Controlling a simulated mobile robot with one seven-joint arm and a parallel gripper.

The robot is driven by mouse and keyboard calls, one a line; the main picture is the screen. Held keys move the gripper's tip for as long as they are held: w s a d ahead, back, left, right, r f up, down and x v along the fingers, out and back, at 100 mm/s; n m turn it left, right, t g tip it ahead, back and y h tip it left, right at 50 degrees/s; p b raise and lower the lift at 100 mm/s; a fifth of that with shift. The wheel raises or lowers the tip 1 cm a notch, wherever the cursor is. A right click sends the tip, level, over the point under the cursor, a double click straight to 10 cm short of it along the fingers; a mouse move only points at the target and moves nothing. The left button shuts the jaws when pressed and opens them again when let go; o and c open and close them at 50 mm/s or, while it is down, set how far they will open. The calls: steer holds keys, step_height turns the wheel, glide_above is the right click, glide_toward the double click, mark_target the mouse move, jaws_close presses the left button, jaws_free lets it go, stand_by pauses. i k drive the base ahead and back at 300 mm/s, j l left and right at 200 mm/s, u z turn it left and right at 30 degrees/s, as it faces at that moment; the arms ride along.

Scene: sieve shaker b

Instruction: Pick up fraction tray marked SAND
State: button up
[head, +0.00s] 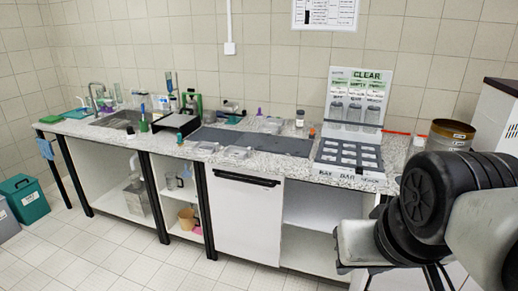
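Several small clear trays lie on and around the dark mat on the speckled counter. One tray (236,153) is at the counter's front edge, another (205,147) is to its left, and another (271,125) is further back. Any lettering on them is too small to read, so I cannot tell which one is marked SAND. Only large black and pale grey links of my arm show at the lower right. I cannot make out my gripper or its fingers in the head view.
A dark mat (262,141) covers the counter's middle. A white display stand (355,104) headed CLEAR rises behind a dark rack (348,157) on the right. A brown drum (451,134) stands further right. A sink (118,119) and several bottles are at left. The tiled floor in front is clear.

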mark_target(235, 152)
steer(key=i+j, duration=0.1)
steer(key=j, duration=0.3)
steer(key=i+j, duration=0.1)
steer(key=j, duration=0.25)
steer(key=i+j, duration=0.1)
steer(key=j, duration=0.3)
steer(key=i+j, duration=0.2)
steer(key=i, duration=0.2)
steer(key=i+j+u, duration=0.1)
steer(key=i+j, duration=0.15)
steer(key=i, duration=0.15)
steer(key=i+j, duration=0.15)
steer(key=i, duration=0.25)
steer(key=i+l, duration=0.2)
steer(key=i, duration=0.2)
steer(key=i+l, duration=0.2)
steer(key=i, duration=0.25)
steer(key=i+l+u, duration=0.1)
steer(key=i+l, duration=0.05)
steer(key=l, duration=0.1)
